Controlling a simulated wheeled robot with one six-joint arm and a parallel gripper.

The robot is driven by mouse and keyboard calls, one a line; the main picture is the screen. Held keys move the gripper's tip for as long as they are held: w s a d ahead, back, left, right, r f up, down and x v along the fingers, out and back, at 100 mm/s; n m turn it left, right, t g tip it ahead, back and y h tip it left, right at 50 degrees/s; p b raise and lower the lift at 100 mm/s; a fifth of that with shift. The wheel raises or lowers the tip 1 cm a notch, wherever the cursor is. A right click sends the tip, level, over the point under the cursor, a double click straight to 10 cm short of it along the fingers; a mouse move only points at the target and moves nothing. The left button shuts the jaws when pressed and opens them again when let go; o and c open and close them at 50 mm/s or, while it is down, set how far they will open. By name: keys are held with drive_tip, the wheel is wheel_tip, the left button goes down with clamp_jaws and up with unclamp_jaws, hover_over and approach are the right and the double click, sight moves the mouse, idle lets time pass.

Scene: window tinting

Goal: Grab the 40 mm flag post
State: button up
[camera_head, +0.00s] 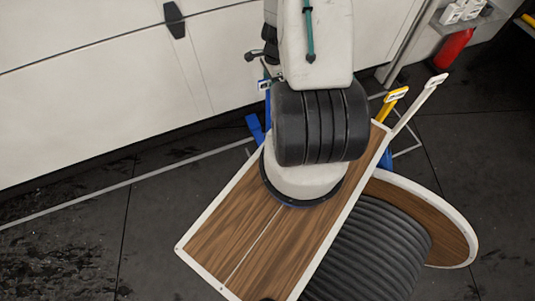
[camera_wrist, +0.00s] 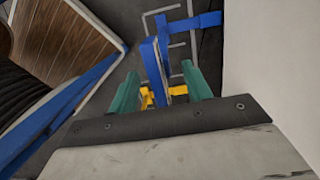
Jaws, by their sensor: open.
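Flag posts with small tags stand around the wooden board; the tag lettering is too small to read, so I cannot tell which is the 40 mm one. In the head view a yellow post (camera_head: 386,108) and a white post (camera_head: 419,101) are at the board's right corner. A blue post with a pale tag (camera_head: 264,86) is left of my arm, partly hidden. In the wrist view my gripper (camera_wrist: 160,88) is open, with green fingers. A blue upright piece (camera_wrist: 153,70) and a yellow piece (camera_wrist: 148,98) show between and beyond the fingers; contact is unclear.
The wooden board (camera_head: 215,250) with a white rim lies under my arm. A round wooden top (camera_head: 440,215) is at right. A large white panelled surface (camera_head: 90,110) stands behind. A red cylinder (camera_head: 454,48) hangs at upper right. Dark floor is clear at lower left.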

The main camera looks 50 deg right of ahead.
drive_tip(key=shift+w+a+f, duration=0.15)
drive_tip(key=shift+f, duration=1.25)
clamp_jaws()
drive_tip(key=shift+r, duration=0.1)
